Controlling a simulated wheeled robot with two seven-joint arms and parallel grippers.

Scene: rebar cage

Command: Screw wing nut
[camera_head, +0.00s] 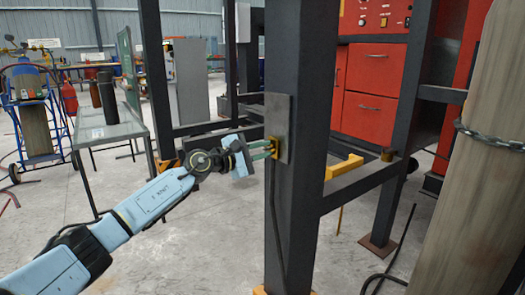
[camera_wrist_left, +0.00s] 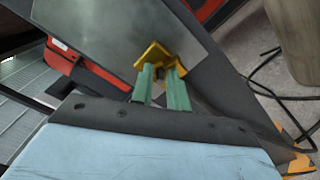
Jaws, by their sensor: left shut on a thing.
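The wing nut (camera_head: 273,147) is a small yellow piece against a grey metal plate (camera_head: 278,110) on a dark upright post (camera_head: 298,195). In the left wrist view the yellow wing nut (camera_wrist_left: 153,56) shows its spread wings in front of the plate (camera_wrist_left: 125,35). My left gripper (camera_head: 264,150) reaches in from the left, and its green fingers (camera_wrist_left: 161,88) are shut on the wing nut. My right gripper is not in view.
A dark crossbar with a yellow piece (camera_head: 344,167) runs right from the post. Red cabinets (camera_head: 372,90) stand behind. A grey table (camera_head: 106,128) with dark cylinders is at left. The floor at front left is clear.

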